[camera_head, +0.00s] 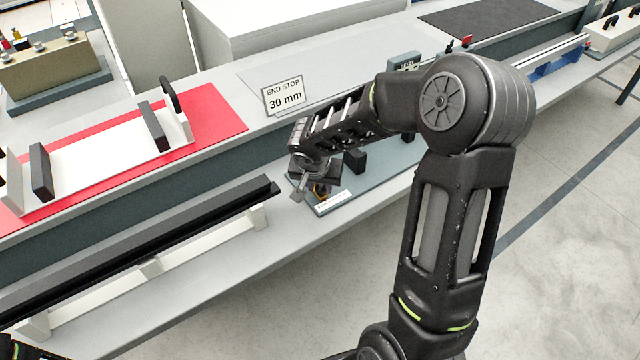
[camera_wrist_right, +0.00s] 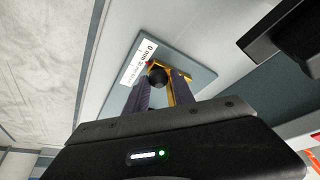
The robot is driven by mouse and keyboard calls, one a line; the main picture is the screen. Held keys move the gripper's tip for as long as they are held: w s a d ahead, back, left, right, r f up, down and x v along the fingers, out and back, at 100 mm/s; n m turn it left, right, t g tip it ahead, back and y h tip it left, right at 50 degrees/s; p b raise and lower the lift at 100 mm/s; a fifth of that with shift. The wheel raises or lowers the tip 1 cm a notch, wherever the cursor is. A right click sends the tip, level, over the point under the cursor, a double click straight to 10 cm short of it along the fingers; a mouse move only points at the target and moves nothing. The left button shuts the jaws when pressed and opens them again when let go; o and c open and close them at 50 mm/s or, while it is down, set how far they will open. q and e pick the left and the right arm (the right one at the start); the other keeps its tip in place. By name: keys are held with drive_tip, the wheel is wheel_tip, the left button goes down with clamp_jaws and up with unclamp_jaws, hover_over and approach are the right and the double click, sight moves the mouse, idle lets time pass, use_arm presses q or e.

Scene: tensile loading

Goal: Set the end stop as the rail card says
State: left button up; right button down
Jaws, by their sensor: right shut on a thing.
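The rail card (camera_head: 283,95) stands on the bench and reads "END STOP 30 mm". In front of it lies a blue-grey plate (camera_head: 372,182) with a white scale strip (camera_head: 332,203). My right gripper (camera_head: 317,188) is low over the plate's left end, partly hidden by its own wrist. In the right wrist view, its two fingers (camera_wrist_right: 162,88) are shut on a round black knob (camera_wrist_right: 157,75). A yellow piece (camera_wrist_right: 184,93) shows beside the knob, close to the scale strip (camera_wrist_right: 139,62). The strip's reading is too small to tell. My left gripper is not in view.
A long black rail (camera_head: 140,245) on white supports runs left of the plate. A white fixture with black handles stands on a red mat (camera_head: 215,112) behind it. A small grey display unit (camera_head: 404,62) stands behind my right arm. The bench's front edge is close.

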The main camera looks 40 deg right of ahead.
drive_tip(key=shift+s+d, duration=0.1)
drive_tip(key=shift+d, duration=0.1)
drive_tip(key=shift+d+f+b, duration=0.2)
drive_tip(key=shift+d+b, duration=0.3)
drive_tip(key=shift+b, duration=0.25)
drive_tip(key=shift+d+r, duration=0.1)
drive_tip(key=shift+d, duration=0.25)
drive_tip(key=shift+d+r, duration=0.1)
drive_tip(key=shift+r, duration=0.05)
drive_tip(key=c, duration=1.2)
unclamp_jaws()
drive_tip(key=shift+o, duration=0.2)
